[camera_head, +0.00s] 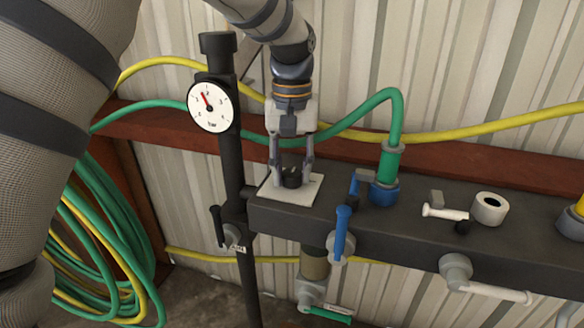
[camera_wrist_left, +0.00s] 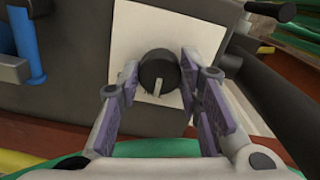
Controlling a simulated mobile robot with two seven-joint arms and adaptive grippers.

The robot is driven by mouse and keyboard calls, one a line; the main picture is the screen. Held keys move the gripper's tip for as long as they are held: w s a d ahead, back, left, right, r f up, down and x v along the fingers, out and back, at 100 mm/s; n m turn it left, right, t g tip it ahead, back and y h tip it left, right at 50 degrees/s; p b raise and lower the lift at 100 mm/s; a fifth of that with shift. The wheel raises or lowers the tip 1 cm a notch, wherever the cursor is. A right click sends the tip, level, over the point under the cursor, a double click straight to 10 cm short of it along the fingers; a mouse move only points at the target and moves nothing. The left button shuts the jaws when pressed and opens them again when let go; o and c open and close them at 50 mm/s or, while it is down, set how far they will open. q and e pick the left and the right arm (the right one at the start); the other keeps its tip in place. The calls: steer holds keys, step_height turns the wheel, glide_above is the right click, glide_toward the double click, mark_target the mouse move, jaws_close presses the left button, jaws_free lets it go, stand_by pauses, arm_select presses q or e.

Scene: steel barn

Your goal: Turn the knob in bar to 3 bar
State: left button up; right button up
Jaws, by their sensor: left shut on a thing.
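The black round knob (camera_head: 292,178) sits on a white square plate (camera_head: 305,194) on top of the dark beam. In the left wrist view the knob (camera_wrist_left: 158,70) shows a pale pointer mark directed down in the picture. My left gripper (camera_head: 292,181) reaches down from above with one finger on each side of the knob, shut on it. In the left wrist view my left gripper (camera_wrist_left: 160,78) straddles the knob. A round white gauge (camera_head: 210,104) marked bar hangs on a black post; its red needle points up and slightly left, near the 2. My right gripper is not in view.
A blue-handled valve (camera_head: 341,232) hangs on the beam's front. A green hose (camera_head: 396,115) on a blue fitting (camera_head: 383,194) and a white roll (camera_head: 489,208) stand right of the plate. Coiled hoses (camera_head: 100,240) hang at left. A black lever (camera_head: 217,226) is below the gauge.

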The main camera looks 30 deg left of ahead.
mark_target(292, 173)
arm_select(q)
steer(key=m, duration=0.5)
steer(key=shift+m, duration=0.3)
steer(key=m, duration=0.5)
steer(key=shift+m, duration=0.4)
steer(key=o, duration=1.2)
steer(key=shift+c, duration=0.2)
step_height(292, 173, up, 12)
